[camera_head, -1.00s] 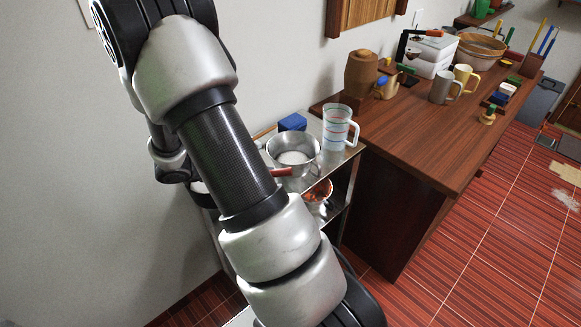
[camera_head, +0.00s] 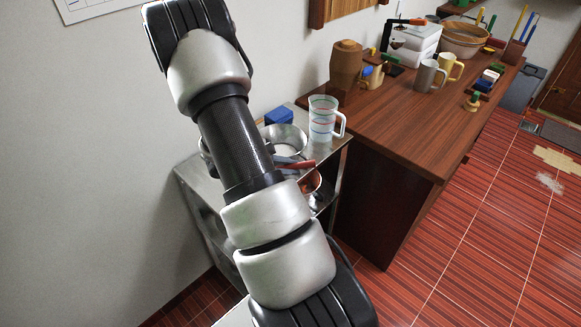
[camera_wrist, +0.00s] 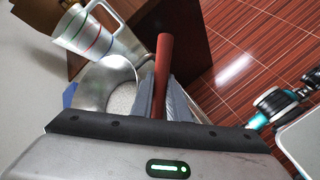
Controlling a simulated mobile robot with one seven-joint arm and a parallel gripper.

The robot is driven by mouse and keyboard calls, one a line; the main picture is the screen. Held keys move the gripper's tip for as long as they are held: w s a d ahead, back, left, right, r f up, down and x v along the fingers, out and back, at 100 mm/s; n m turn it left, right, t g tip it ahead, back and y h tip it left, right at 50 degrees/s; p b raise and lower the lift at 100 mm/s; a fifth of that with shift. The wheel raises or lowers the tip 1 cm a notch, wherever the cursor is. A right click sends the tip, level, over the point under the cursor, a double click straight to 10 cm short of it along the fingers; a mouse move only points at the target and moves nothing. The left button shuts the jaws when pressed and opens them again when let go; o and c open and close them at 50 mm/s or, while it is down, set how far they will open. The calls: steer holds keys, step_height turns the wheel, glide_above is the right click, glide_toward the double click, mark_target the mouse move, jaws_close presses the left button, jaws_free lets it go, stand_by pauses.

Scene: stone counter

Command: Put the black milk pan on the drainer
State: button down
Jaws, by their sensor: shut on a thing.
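My gripper (camera_wrist: 163,103) is shut on a red-brown handle (camera_wrist: 164,62) in the wrist view. The handle also shows beside my arm in the head view (camera_head: 301,164). No black pan body shows clearly, so I cannot tell what the handle joins; my wrist and arm hide that area. A shiny steel bowl or pan (camera_wrist: 92,81) with a pale bottom lies just left of the handle. It stands on the steel trolley top in the head view (camera_head: 299,134), partly behind my arm. I cannot make out a drainer for certain.
The steel trolley (camera_head: 190,176) stands against the wall. A clear measuring jug (camera_head: 322,121) and a blue box (camera_head: 279,117) stand on it, close to the bowl. A wooden counter (camera_head: 400,115) with mugs and boxes is to the right. The tiled floor is open.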

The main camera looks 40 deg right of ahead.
steer(key=shift+f, duration=0.1)
steer(key=c, duration=2)
jaws_free()
